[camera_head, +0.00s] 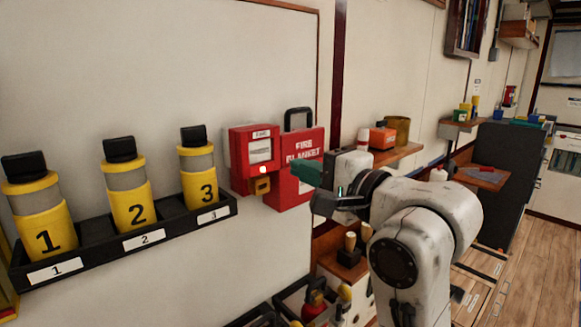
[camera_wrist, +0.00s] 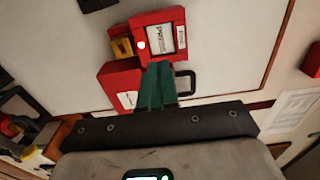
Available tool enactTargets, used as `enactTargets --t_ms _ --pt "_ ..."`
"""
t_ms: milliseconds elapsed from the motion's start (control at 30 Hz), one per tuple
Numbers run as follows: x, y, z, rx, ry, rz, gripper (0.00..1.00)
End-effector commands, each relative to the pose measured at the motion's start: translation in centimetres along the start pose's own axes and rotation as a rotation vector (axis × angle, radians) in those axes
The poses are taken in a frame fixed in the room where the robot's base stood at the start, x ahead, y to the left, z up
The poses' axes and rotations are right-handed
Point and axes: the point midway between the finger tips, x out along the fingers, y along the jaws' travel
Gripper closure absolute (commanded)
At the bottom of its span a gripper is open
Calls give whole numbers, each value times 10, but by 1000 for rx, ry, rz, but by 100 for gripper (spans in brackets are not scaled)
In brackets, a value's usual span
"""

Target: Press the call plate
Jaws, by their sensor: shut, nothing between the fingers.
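The call plate (camera_head: 260,150) is a white panel in the front of a red wall box, with a small lit lamp and a yellow piece below it. In the wrist view the call plate (camera_wrist: 160,39) lies just beyond the fingertips, upside down. My gripper (camera_head: 295,169) is shut and empty, its green fingers pointing left, to the right of and slightly below the plate. In the wrist view my gripper (camera_wrist: 158,66) has its tips overlapping the near edge of the red box. Whether they touch it cannot be told.
A red fire blanket box (camera_head: 304,150) with a black handle hangs just right of the call box, behind my fingers. A black rack (camera_head: 100,247) with numbered yellow canisters is at left. A wooden shelf (camera_head: 385,157) with small items is at right.

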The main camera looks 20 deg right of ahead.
Motion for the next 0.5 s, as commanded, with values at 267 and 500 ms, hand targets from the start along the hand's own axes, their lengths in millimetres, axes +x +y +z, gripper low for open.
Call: enactTargets --t_ms 267,500 --pt "-36 0 0 0 1 -1 100" --pt "-41 0 0 0 1 1 100"
